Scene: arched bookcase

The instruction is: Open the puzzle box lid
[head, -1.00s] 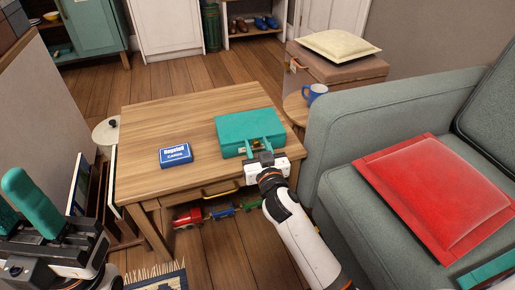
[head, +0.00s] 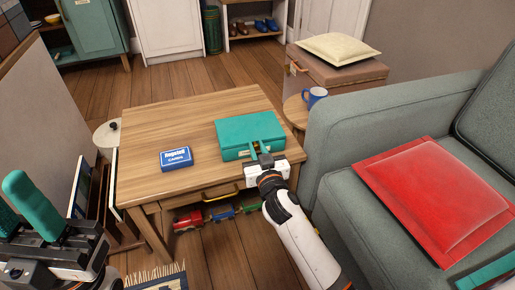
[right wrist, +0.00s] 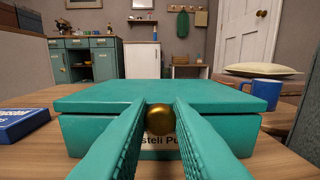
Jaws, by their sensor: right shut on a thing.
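The teal puzzle box (head: 247,133) stands on the right part of the wooden table. Its broad lid (right wrist: 200,94) lies flat over the body (right wrist: 225,133), looking closed. In the right wrist view a round gold knob (right wrist: 160,119) sits on the box front, above a partly hidden label. My right gripper (head: 266,152) is at the box's front side, its teal fingers shut on the knob from both sides; it also shows in the right wrist view (right wrist: 160,122). My left gripper (head: 22,208) is at the far left, away from the table, its teal fingers apart and empty.
A blue card box (head: 176,158) lies left of the puzzle box on the wooden table (head: 150,122). A toy train (head: 220,213) is under the table. A grey sofa (head: 350,150) stands close on the right, near a blue mug (head: 314,96).

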